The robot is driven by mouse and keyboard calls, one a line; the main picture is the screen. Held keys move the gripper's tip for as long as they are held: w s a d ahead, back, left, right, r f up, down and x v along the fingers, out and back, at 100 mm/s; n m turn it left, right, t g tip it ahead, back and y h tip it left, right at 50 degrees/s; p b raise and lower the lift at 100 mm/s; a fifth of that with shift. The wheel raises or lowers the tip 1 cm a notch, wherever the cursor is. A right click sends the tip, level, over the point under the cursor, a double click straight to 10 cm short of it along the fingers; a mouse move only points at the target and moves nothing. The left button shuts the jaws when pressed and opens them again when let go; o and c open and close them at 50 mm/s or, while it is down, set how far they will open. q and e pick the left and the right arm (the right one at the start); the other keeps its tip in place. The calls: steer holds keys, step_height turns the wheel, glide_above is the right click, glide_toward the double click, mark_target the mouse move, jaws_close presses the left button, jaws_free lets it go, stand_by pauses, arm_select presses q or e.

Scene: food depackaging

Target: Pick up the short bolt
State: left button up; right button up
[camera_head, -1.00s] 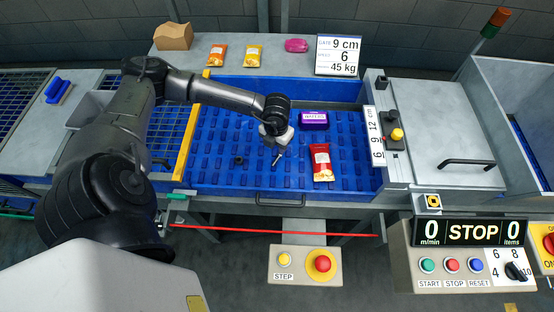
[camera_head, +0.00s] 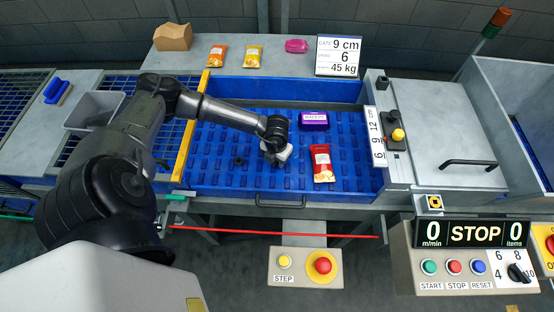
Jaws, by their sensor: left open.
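My left gripper (camera_head: 276,158) is low over the blue slatted belt (camera_head: 215,175), left of the red packet. Its jaws are open; the fingertips are small and hard to make out. The short grey bolt is hidden now, behind or under the gripper, where it lay on the belt a second ago. I cannot tell whether the fingers touch it. My right gripper is not in view.
A dark nut-like piece (camera_head: 239,161) lies left of the gripper. A purple box (camera_head: 313,119) and a red packet (camera_head: 322,163) lie to its right. Blue side walls (camera_head: 290,90) bound the belt; a yellow bar (camera_head: 189,130) stands at left.

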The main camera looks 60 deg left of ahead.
arm_select(q)
jaws_close()
stand_by(0.3)
steer(key=shift+r, duration=0.1)
